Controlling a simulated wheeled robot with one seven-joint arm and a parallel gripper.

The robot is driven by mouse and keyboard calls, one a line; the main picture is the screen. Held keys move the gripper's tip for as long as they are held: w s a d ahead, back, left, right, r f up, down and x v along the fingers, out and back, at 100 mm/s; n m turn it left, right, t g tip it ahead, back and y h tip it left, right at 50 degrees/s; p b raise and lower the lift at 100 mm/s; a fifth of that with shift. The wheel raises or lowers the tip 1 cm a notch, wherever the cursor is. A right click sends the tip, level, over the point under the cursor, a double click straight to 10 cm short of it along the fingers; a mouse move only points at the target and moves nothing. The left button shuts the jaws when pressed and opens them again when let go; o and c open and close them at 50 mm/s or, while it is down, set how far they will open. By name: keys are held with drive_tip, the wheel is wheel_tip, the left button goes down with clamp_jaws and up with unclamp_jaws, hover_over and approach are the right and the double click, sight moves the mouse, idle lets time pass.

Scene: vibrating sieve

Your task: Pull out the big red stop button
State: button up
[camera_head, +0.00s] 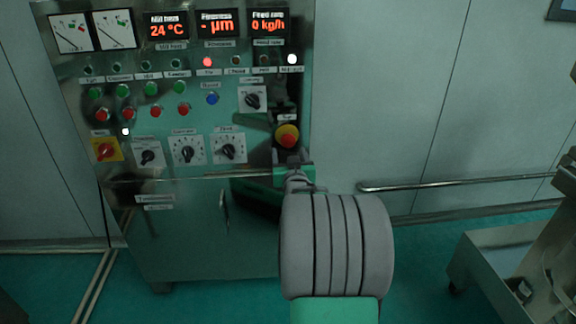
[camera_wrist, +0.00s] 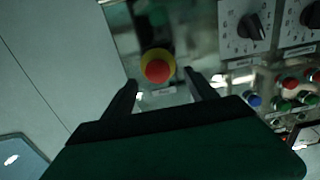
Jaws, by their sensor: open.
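The big red stop button (camera_head: 287,138) sits on a yellow collar at the right side of the steel control panel (camera_head: 225,72). In the wrist view the red button (camera_wrist: 158,71) shows beyond my gripper, roughly between the two fingers. My gripper (camera_wrist: 162,83) is open with dark fingers on either side of the button in the picture. I cannot tell whether any finger touches it. In the head view my arm's end lies just below the button, and the fingertips are hard to make out.
A black selector knob (camera_head: 253,100) sits just above left of the button. Several dials, small coloured buttons (camera_head: 212,99) and a red-yellow switch (camera_head: 105,150) fill the panel's left. A rail (camera_head: 460,184) runs along the right wall. A metal cart (camera_head: 500,255) stands at lower right.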

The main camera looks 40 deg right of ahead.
sight(288, 142)
drive_tip(key=x, duration=0.8)
drive_tip(key=shift+s+d+r, duration=0.2)
drive_tip(key=shift+r, duration=0.1)
drive_tip(key=shift+c, duration=0.6)
clamp_jaws()
